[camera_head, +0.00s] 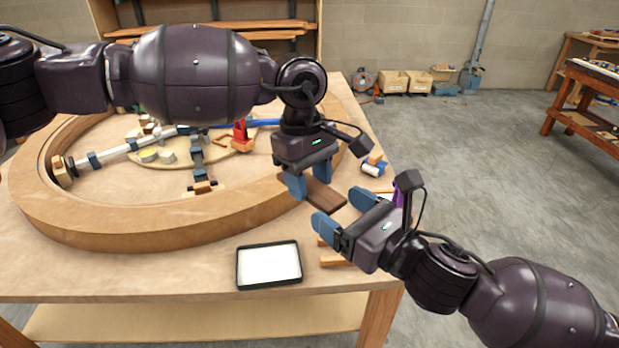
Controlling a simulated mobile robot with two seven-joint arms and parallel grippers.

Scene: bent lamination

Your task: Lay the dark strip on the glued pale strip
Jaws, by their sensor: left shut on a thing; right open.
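The dark strip (326,196), a short brown board, is between the blue fingers of my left gripper (309,184), which is shut on it near the ring form's right side. My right gripper (340,209) is open and empty, just in front and to the right of the dark strip's near end. A pale strip (336,261) lies near the table's front right, its right part hidden by my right gripper. Another sliver of pale wood (321,241) shows just behind it. I cannot tell which one carries glue.
A black-rimmed tray (240,269) with a white inside lies at the table's front. A large wooden ring form (150,229) with clamps fills the left. A small roller-like item (373,169) and a purple object (399,196) are at the right edge. The front left is clear.

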